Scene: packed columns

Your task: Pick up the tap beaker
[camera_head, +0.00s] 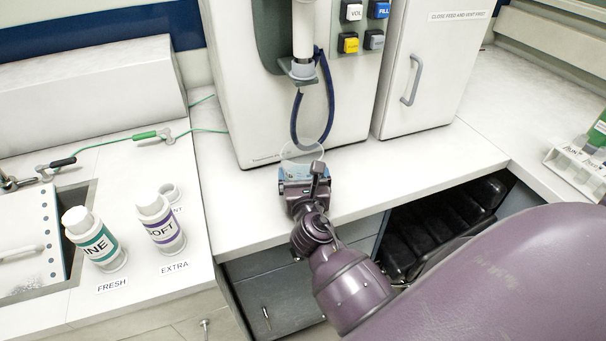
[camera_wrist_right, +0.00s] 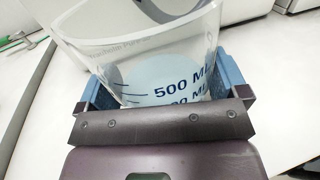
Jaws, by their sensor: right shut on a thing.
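The tap beaker (camera_head: 302,152) is a clear beaker on the white counter below the dispenser's spout, largely hidden by my right gripper in the head view. In the right wrist view the beaker (camera_wrist_right: 150,60) shows dark blue volume marks, including "500 ML". My right gripper (camera_head: 299,172) is shut on the beaker, with its blue fingers (camera_wrist_right: 165,88) on either side of the wall. I cannot tell whether the beaker touches the counter. My left gripper is not in view.
The dispenser (camera_head: 245,95) stands behind the beaker, with a dark blue hose (camera_head: 331,100) hanging close above it. Bottles labelled INE (camera_head: 98,240) and SOFT (camera_head: 160,225) stand at left. The counter right of the beaker (camera_head: 420,165) is clear. A dark recess opens below it.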

